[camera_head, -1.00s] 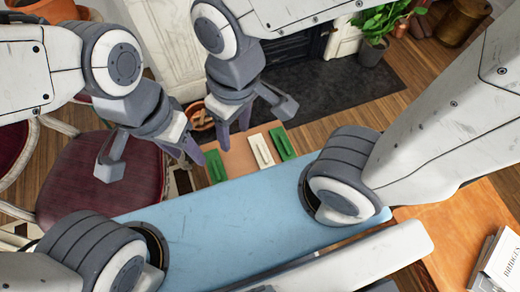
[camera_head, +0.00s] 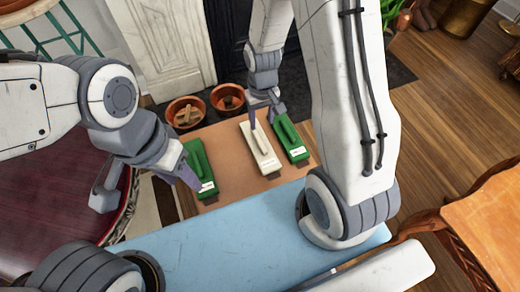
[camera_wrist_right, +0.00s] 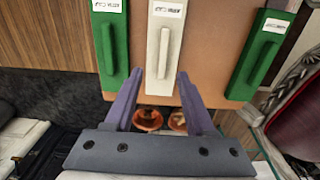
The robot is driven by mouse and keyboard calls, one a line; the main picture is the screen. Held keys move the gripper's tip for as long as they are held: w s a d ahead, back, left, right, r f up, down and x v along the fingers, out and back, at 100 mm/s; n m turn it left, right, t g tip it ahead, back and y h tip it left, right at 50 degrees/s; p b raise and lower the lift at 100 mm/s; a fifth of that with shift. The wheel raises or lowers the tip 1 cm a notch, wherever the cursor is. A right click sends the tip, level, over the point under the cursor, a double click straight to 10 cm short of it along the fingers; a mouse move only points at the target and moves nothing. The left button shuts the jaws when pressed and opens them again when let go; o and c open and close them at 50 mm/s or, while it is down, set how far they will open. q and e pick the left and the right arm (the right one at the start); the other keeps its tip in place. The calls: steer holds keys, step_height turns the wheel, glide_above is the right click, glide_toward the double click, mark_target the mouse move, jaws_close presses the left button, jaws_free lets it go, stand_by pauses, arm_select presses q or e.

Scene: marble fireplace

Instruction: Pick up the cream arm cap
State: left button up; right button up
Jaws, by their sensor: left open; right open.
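The cream arm cap (camera_head: 259,150) lies on a tan board (camera_head: 231,185) between two green caps, a left one (camera_head: 196,158) and a right one (camera_head: 291,139). It has a raised bar and a white label, and also shows in the right wrist view (camera_wrist_right: 153,50). My right gripper (camera_head: 264,113) is open and empty at the cream cap's far end. In the right wrist view its fingers (camera_wrist_right: 160,75) are spread to either side of the cap's bar end; contact cannot be told. My left gripper (camera_head: 183,181) is open, beside the left green cap in the head view.
Two terracotta bowls (camera_head: 186,113) (camera_head: 227,98) stand beyond the board, near the fireplace.

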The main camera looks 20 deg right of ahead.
steer(key=b, duration=0.2)
glide_above(260, 141)
steer(key=f, duration=0.5)
steer(key=shift+d+f, duration=0.15)
steer(key=shift+d, duration=0.05)
steer(key=f+b, duration=0.1)
steer(key=f, duration=0.1)
steer(key=f+b, duration=0.1)
steer(key=f, duration=0.2)
steer(key=shift+s+a+b, duration=0.1)
steer(key=shift+a+b, duration=0.1)
steer(key=shift+b, duration=0.1)
steer(key=shift+r, duration=0.15)
jaws_close()
